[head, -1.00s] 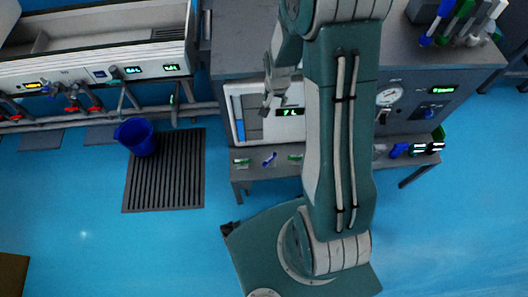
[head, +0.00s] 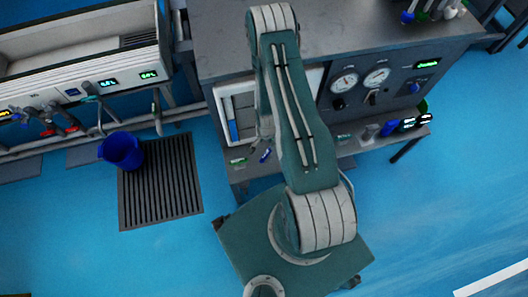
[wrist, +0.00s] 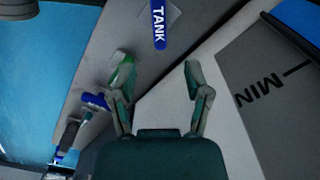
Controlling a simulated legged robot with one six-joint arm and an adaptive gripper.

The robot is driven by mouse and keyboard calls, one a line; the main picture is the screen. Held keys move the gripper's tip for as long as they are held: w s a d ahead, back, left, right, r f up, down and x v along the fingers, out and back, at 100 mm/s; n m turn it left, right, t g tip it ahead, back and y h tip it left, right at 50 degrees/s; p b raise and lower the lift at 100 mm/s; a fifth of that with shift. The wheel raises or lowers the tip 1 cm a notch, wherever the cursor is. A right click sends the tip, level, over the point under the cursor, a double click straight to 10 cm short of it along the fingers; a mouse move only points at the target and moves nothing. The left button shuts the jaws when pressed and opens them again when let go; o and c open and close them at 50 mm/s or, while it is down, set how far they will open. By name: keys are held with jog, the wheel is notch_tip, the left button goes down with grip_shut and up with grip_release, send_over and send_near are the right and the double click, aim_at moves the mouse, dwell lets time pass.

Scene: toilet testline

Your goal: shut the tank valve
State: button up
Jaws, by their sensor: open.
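The tank valve's blue handle (wrist: 159,25), lettered TANK, shows at the top centre of the wrist view, running up out of the frame. A small blue handle (head: 265,155) on the low shelf in the head view looks like the same one. My gripper (wrist: 158,68) is open and empty, its two fingers spread apart. The handle lies ahead of the gap between the fingertips, apart from them. In the head view my gripper (head: 264,133) is partly hidden by my arm, in front of the level panel and just above the blue handle. The valve's body is not clear.
A white-framed level panel (head: 222,112) stands behind the gripper; its grey face with MIN (wrist: 262,95) fills the wrist view's right. A blue-and-black fitting (wrist: 95,100) lies left of the fingers. Gauges (head: 376,78) are on the cabinet. A blue bucket (head: 122,150) stands at left.

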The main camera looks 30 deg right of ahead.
aim_at(266, 153)
notch_tip(266, 153, down, 10)
jog(key=shift+r, duration=0.2)
jog(key=shift+d+f, duration=0.1)
jog(key=shift+f, duration=0.15)
grip_shut()
